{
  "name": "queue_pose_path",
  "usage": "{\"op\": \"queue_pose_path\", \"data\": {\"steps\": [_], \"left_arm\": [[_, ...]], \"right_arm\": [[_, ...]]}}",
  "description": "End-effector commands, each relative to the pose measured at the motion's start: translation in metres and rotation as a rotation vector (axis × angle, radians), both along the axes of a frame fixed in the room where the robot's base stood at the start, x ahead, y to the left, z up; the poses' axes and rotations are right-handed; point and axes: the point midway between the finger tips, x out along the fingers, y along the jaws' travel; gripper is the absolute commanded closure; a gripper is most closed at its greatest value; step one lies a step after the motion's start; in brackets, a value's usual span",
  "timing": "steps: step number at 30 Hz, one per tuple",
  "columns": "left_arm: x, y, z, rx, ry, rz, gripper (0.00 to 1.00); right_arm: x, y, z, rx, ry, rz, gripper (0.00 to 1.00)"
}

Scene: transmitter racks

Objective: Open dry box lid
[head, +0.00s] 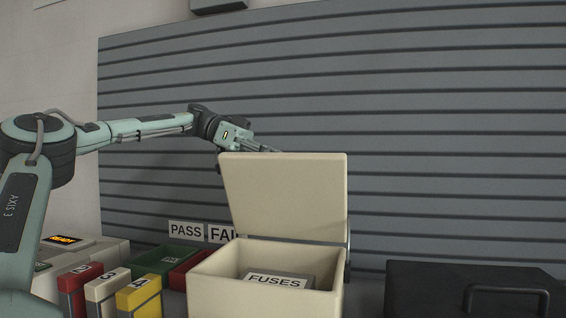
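The cream dry box (210,295) stands at the front centre of the bench. Its lid (285,195) is up, standing close to upright at the box's back edge. A grey block labelled FUSES (277,281) shows inside the box. My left gripper (268,149) is at the top left edge of the lid, partly behind it. Its fingertips are hidden or too small to tell whether they are open or whether they touch the lid. My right gripper is not in view.
Red, white and yellow numbered modules (107,291) stand left of the box. Behind them are green (165,259) and red (187,268) bins with PASS and FAIL signs (202,232). A black case (430,290) with a handle sits at the right. A grey slatted panel (430,140) stands behind.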

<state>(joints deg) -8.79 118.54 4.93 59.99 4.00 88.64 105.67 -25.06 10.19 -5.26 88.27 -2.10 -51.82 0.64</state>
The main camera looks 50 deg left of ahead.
Motion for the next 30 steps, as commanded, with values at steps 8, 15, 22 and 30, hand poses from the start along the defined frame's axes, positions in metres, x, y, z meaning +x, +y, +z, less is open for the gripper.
{"op": "queue_pose_path", "data": {"steps": [8, 15, 22, 30], "left_arm": [[0.0049, 0.0033, 0.0015, 0.001, -0.002, 0.001, 1.0], [0.0051, 0.0033, 0.002, 0.001, -0.004, 0.0, 1.0], [0.005, 0.0033, 0.002, 0.001, -0.004, 0.0, 0.81], [0.0045, 0.0043, 0.0018, 0.002, -0.003, 0.001, 0.81]], "right_arm": [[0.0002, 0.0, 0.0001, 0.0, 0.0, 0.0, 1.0], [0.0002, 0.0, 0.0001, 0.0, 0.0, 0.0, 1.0], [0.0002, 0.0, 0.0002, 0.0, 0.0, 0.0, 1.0], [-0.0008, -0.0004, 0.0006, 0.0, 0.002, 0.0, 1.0]]}}
